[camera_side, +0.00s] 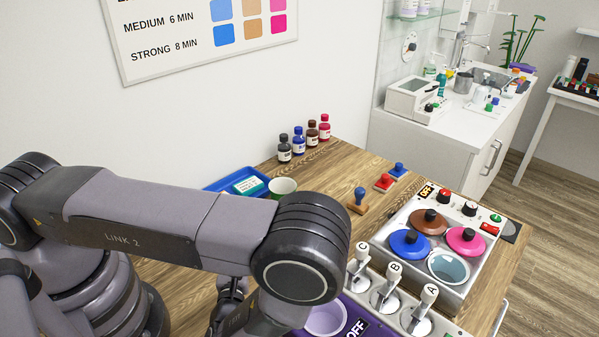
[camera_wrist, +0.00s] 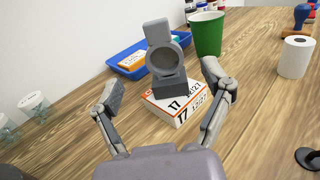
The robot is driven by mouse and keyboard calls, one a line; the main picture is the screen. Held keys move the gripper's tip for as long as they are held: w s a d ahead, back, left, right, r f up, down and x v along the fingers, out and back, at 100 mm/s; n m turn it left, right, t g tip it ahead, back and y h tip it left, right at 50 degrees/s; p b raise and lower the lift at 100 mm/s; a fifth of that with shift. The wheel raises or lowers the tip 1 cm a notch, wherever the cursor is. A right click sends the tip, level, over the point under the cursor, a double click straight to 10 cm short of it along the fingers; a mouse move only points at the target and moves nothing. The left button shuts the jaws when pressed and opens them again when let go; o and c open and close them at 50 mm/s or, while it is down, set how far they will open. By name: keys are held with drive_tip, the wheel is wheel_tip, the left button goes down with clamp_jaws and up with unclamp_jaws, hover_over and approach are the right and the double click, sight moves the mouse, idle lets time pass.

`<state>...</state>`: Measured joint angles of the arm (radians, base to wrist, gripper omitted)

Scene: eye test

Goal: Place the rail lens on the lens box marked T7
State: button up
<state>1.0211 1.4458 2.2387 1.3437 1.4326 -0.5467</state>
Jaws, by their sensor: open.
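In the wrist view the rail lens (camera_wrist: 162,58), a grey ring on a dark block base with a small block on top, stands upright. Its base appears to rest on top of the white and orange lens box (camera_wrist: 185,112). The box's printed mark reads like 17 or T7; I cannot tell which. My gripper (camera_wrist: 163,80) is open, with one finger to the left and one to the right of the lens, both apart from it. In the side view my arm hides the lens, the box and most of the gripper.
A green cup (camera_wrist: 207,34) stands close behind the box, beside a blue tray (camera_wrist: 118,50) holding a small carton. A white roll (camera_wrist: 295,57) stands at right. In the side view, a lidded bath unit (camera_side: 440,245) and lettered levers (camera_side: 391,288) stand right of my arm.

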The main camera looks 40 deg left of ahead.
drive_tip(key=s+a+r+n+g+h, duration=0.1)
drive_tip(key=a+r+n+g+h, duration=0.15)
drive_tip(key=r+n+g, duration=0.6)
drive_tip(key=s+a+r+n+g+h, duration=0.15)
drive_tip(key=a+r+n+g, duration=0.35)
drive_tip(key=r+n, duration=0.5)
drive_tip(key=s+r+n+t+h, duration=0.3)
drive_tip(key=s+r+n+h, duration=0.1)
drive_tip(key=r, duration=0.3)
drive_tip(key=s+d+r+n+t+h, duration=0.1)
drive_tip(key=s+r+n+t+h, duration=0.3)
drive_tip(key=r, duration=0.4)
drive_tip(key=shift+h, duration=0.6)
